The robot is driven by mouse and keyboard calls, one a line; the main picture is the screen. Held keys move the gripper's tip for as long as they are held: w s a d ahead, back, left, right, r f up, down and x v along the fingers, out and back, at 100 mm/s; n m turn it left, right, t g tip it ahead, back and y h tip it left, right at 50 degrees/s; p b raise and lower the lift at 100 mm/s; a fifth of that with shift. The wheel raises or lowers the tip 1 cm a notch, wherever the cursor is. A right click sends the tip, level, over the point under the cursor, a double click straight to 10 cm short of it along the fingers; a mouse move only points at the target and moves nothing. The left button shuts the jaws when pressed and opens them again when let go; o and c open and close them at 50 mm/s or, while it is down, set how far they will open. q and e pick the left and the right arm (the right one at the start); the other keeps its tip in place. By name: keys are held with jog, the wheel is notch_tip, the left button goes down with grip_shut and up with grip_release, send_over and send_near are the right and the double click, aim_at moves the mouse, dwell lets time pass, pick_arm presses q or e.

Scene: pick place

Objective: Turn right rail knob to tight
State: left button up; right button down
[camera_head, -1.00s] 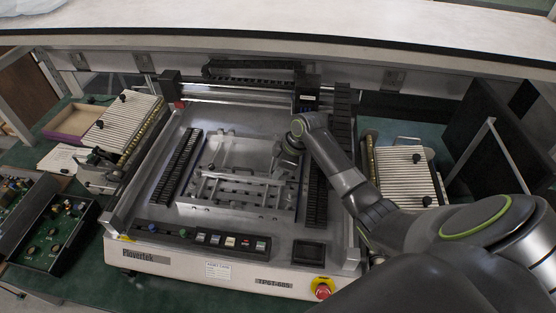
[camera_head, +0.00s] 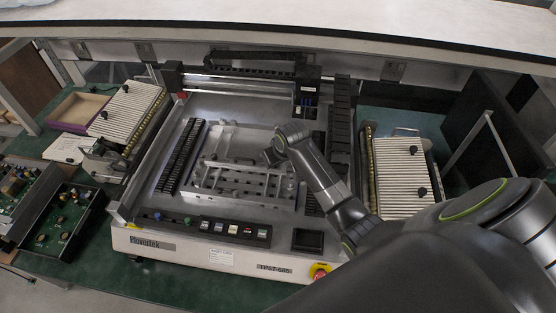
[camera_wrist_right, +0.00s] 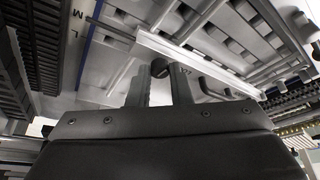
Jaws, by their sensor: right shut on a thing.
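My right gripper (camera_head: 273,156) is over the metal fixture plate (camera_head: 228,138) inside the test machine. In the right wrist view its fingers are shut on a small dark round knob (camera_wrist_right: 159,67). The knob is beside a pale metal rail (camera_wrist_right: 195,62) that runs slantwise behind the fingertips. In the head view the knob is too small and too covered by the gripper to make out. I cannot tell from the markings how tight it is. My left gripper is not in view.
The machine's front panel has a row of buttons (camera_head: 232,229) and a red emergency stop (camera_head: 320,271). Dark slotted strips (camera_head: 180,157) flank the plate. Racks of boards stand at left (camera_head: 126,111) and right (camera_head: 402,175). A shelf (camera_head: 300,27) overhangs the back.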

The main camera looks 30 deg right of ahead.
jog(key=shift+a+m+h, duration=0.2)
jog(key=shift+m+h, duration=0.6)
jog(key=shift+m, duration=1.3)
jog(key=c, duration=1.3)
grip_release()
jog(key=shift+w, duration=0.1)
